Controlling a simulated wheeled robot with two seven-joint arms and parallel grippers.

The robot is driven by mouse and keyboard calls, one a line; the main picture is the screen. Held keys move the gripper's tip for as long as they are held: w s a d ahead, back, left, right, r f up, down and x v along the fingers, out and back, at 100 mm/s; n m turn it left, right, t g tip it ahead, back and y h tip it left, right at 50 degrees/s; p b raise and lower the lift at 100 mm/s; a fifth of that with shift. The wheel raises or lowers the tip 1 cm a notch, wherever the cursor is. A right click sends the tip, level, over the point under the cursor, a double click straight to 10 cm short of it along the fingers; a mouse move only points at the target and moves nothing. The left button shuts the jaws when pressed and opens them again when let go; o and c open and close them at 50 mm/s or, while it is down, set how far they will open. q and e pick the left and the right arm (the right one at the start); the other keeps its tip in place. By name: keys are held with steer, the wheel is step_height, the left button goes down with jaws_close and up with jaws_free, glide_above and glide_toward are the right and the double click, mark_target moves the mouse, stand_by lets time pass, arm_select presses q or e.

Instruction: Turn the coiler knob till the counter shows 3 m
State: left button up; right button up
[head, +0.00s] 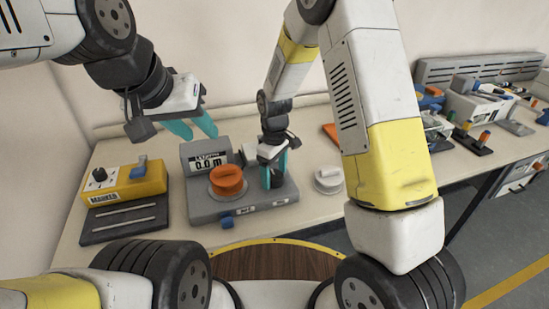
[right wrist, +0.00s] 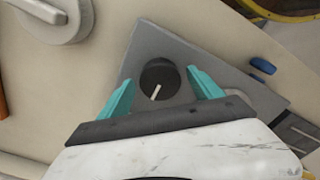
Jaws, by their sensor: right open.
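The grey coiler (head: 245,207) stands on the bench with an orange reel (head: 227,180) on its top. Its counter (head: 208,162) reads 0.0 m. The black knob (right wrist: 159,77) with a white pointer line shows in the right wrist view. My right gripper (head: 274,172) is over the right part of the coiler, pointing down. In the right wrist view its teal fingers (right wrist: 160,92) are open, one on each side of the knob, with gaps to it. My left gripper (head: 193,127) hangs above the back of the bench, left of the coiler, with its teal fingers apart and nothing between them.
A yellow device (head: 135,184) with a black knob and blue lever stands left of the coiler, behind a dark plate (head: 124,221). A round white object (head: 328,180) lies to the right. Several tools and devices fill the bench's far right.

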steer(key=shift+c, duration=0.4)
steer(key=c, duration=1.3)
